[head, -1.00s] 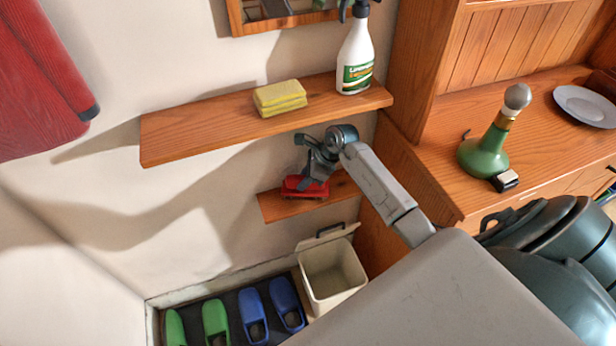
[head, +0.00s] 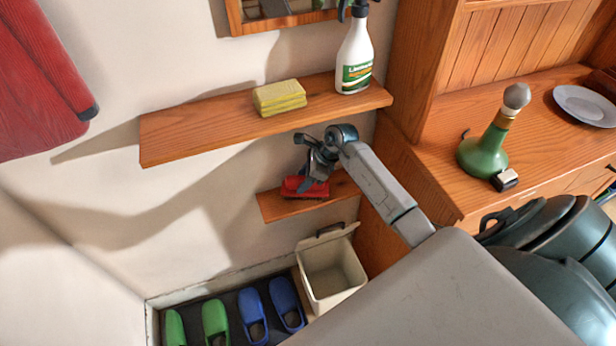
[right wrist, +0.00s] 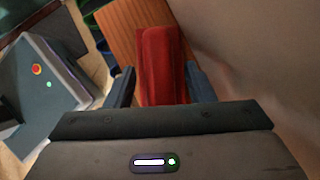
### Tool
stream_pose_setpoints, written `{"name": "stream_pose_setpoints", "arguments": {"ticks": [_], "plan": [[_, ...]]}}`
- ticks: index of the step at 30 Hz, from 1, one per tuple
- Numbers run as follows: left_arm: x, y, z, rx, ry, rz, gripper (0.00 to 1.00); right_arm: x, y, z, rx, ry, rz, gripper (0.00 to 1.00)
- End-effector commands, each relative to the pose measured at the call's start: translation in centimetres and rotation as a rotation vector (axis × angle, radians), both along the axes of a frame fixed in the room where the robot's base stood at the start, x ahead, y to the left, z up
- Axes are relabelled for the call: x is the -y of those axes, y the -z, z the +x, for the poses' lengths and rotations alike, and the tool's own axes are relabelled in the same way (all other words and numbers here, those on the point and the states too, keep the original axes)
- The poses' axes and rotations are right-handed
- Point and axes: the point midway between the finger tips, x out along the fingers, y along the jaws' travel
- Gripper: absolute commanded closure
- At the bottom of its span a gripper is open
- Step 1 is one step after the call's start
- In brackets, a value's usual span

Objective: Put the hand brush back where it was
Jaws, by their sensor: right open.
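The red hand brush (head: 304,187) rests on the small lower wooden shelf (head: 283,208) in the head view. My right gripper (head: 311,180) is right above and around the brush there. In the right wrist view the red brush (right wrist: 164,65) lies between the two fingers of my right gripper (right wrist: 160,88). The jaws are open, with a gap visible beside the brush on the left. The brush's bristles are hidden. My left gripper is not in view.
The long upper shelf (head: 200,138) holds a yellow sponge (head: 280,97) and a spray bottle (head: 355,55), just above my right gripper. A cream bin (head: 330,275) stands below the small shelf. A wooden cabinet (head: 420,160) is close on the right.

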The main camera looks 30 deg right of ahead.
Motion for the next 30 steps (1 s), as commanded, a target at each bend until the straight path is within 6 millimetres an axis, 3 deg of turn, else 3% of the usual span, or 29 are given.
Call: {"name": "stream_pose_setpoints", "arguments": {"ticks": [1, 6, 12, 18, 30], "plan": [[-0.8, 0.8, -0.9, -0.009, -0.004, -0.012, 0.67, 0.2, -0.6, -0.1, 0.0, 0.001, -0.001, 0.51], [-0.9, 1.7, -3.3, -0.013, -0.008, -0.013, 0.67, 1.0, -2.2, -0.7, 0.0, 0.001, -0.002, 0.51], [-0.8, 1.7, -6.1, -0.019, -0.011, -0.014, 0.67, 2.2, -4.8, -1.6, -0.001, -0.001, -0.002, 0.51], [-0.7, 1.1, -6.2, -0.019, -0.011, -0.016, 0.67, 3.0, -6.4, -2.2, 0.0, 0.001, -0.001, 0.51], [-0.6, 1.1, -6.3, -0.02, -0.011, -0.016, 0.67, 3.1, -6.5, -2.3, 0.0, 0.0, 0.0, 0.51]]}}
